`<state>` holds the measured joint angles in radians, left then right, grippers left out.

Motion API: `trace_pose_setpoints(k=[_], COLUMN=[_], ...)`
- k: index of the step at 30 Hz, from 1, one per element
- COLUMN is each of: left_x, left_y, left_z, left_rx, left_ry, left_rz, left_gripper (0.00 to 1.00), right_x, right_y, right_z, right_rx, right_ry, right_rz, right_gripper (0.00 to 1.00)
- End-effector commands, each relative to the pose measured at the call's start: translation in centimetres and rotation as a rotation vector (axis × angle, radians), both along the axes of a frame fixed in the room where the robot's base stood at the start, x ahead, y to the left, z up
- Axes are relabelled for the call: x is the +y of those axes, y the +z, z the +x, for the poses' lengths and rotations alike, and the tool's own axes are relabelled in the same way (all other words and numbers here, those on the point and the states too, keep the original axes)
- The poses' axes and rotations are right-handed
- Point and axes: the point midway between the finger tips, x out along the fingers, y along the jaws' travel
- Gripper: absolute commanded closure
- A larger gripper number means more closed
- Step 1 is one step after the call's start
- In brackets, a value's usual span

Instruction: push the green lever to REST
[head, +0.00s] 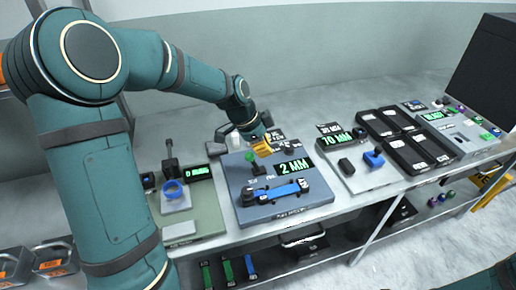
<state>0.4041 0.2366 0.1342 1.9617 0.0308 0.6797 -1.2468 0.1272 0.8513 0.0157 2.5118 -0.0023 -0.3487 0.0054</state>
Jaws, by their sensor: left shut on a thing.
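The green lever (250,157) stands on the blue-grey panel (250,215), left of that panel's "2 MM" display (295,166). It has a round green knob and a dark base. My left gripper (262,148) is over the panel's back edge, just right of and behind the green knob. It is shut on a small yellow thing (261,149); what that is I cannot tell at this size. I cannot tell whether the gripper touches the green knob. The REST marking cannot be read. My right gripper is out of view.
A blue bar (276,191) with dark ends lies across the front of the panel. Left is a "0 MM" station with a blue ring (173,189). Right are a "70 MM" station with a blue knob (374,159) and black trays (412,155).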

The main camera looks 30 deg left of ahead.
Motion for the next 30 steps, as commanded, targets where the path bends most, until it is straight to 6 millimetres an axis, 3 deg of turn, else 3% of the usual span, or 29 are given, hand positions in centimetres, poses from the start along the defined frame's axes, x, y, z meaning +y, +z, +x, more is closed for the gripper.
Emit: trace_pose_setpoints(k=[1, 9, 15, 30], left_x=[-0.7, 2.9, 4.5, 5.1], left_y=[1.0, 4.4, 6.1, 6.7], left_z=[0.5, -2.9, -4.5, -5.2], left_rx=[-0.003, -0.002, -0.001, 0.000], left_ry=[-0.005, 0.005, 0.003, 0.001], left_rz=[0.000, 0.001, 0.001, -0.001], left_gripper=[1.00, 1.00, 1.00, 1.00], right_x=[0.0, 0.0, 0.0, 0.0], right_y=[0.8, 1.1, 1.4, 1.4], right_z=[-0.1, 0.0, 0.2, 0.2], right_rx=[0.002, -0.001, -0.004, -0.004], right_ry=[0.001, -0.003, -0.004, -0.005], right_rz=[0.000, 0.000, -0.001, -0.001], right_gripper=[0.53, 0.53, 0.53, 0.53])
